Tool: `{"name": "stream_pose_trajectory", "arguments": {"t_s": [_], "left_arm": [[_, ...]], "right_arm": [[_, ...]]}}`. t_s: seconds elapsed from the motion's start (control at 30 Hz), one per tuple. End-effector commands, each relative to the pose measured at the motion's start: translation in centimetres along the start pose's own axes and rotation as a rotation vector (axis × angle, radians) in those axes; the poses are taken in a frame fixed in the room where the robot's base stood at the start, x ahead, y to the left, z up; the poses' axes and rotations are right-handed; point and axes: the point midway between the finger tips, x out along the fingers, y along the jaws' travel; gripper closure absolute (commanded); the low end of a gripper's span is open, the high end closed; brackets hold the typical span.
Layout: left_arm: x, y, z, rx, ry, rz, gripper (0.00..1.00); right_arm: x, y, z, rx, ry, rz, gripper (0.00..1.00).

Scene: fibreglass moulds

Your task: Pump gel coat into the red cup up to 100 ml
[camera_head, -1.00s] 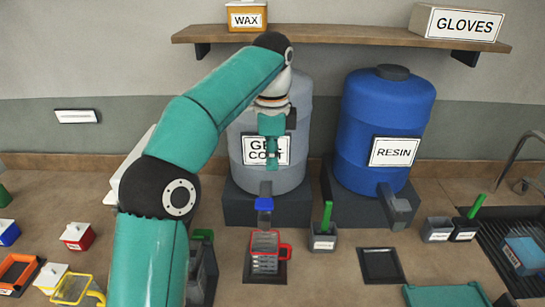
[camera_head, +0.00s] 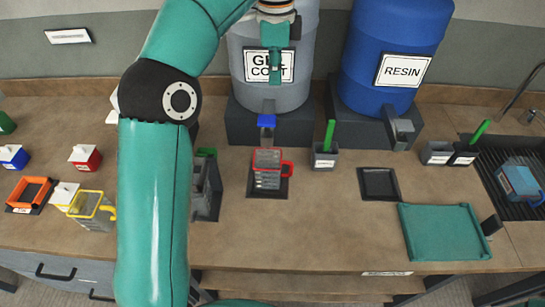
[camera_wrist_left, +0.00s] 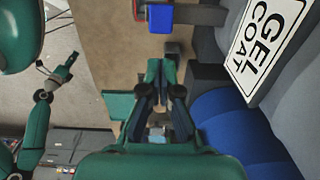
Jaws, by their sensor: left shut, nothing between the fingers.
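The red cup (camera_head: 267,172), clear with a red rim, handle and scale marks, stands upright on a black pad below the blue spout (camera_head: 267,121) of the grey gel coat drum (camera_head: 305,80). I cannot make out its fill level. My left gripper (camera_head: 275,78) is shut and empty, pointing down in front of the drum's label, above the spout and apart from the cup. In the left wrist view its fingers (camera_wrist_left: 160,75) are together, with the blue spout (camera_wrist_left: 160,18) beyond them. My right gripper (camera_wrist_left: 66,64) shows small there; its jaws are unclear.
The blue resin drum (camera_head: 390,45) stands to the right. A grey holder with a green handle (camera_head: 325,155) is beside the cup. An empty black pad (camera_head: 379,184) and a teal tray (camera_head: 443,231) lie further right. A yellow cup (camera_head: 90,210) stands left of my arm.

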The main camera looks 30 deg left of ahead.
Motion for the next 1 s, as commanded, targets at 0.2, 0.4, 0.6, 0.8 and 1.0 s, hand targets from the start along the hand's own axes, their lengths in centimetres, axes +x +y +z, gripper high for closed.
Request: {"name": "stream_pose_trajectory", "arguments": {"t_s": [0.2,0.4,0.6,0.8,1.0], "left_arm": [[0.0,0.0,0.0,0.000,0.000,0.000,1.00],[-1.9,0.1,2.0,-0.004,0.000,-0.003,1.00],[-3.5,0.5,3.7,0.000,-0.002,0.004,1.00],[-3.5,0.5,3.7,0.001,-0.002,0.005,1.00],[-2.7,0.5,3.7,0.002,-0.003,0.006,1.00]], "right_arm": [[0.0,0.0,0.0,0.000,0.000,0.000,0.60],[0.1,0.1,0.0,0.000,0.000,0.000,0.60],[0.2,0.1,0.0,0.000,0.000,0.000,0.60],[0.2,0.1,0.0,0.000,0.000,0.000,0.60],[0.7,0.2,0.0,0.000,0.000,0.000,0.60]]}}
